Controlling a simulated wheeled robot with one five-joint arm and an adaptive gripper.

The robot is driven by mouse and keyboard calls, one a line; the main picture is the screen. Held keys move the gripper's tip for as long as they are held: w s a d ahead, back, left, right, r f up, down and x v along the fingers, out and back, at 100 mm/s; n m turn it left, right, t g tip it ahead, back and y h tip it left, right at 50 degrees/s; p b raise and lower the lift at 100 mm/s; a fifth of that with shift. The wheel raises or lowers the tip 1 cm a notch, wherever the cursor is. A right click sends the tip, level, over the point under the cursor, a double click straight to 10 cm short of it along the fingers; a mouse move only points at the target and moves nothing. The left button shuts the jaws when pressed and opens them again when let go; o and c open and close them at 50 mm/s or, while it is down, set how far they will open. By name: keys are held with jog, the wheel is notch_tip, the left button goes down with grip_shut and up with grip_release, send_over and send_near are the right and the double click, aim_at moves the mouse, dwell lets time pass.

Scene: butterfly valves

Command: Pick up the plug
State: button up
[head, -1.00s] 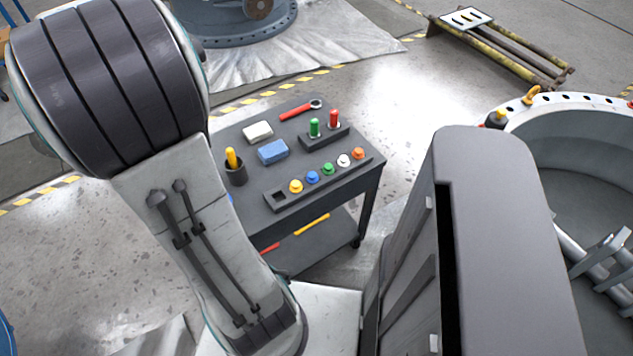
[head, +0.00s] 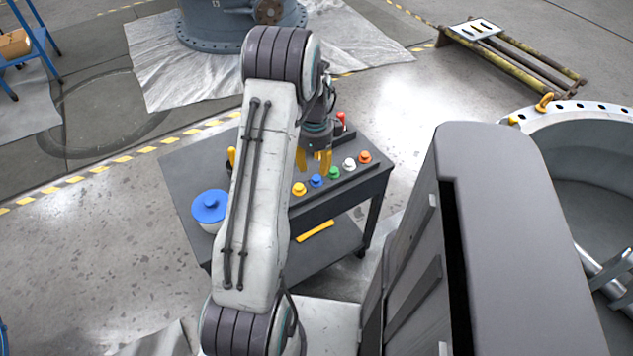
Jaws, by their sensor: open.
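Several coloured plugs stand in a row in a dark rack on a dark cart: yellow (head: 299,189), blue (head: 316,181), green (head: 333,173), white (head: 349,164) and orange (head: 365,157). I cannot tell which of them is the task's plug. My gripper (head: 313,161) has yellow fingers, spread apart and empty. It points down just behind the blue and green plugs in the picture, and its height above the rack is hard to tell. My arm covers the left end of the rack and much of the cart top.
The cart top (head: 185,165) also bears a blue-lidded round container (head: 210,207) at left and a red-topped item (head: 341,118) at the back. A yellow item (head: 315,229) lies on the lower shelf. A large grey cabinet-like block (head: 515,230) stands at right.

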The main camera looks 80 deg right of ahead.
aim_at(317, 178)
jog(key=shift+s+d+f, duration=0.1)
jog(key=shift+f, duration=1.5)
jog(key=shift+s+d+f, duration=0.1)
jog(key=shift+f, duration=1.45)
jog(key=c, duration=0.6)
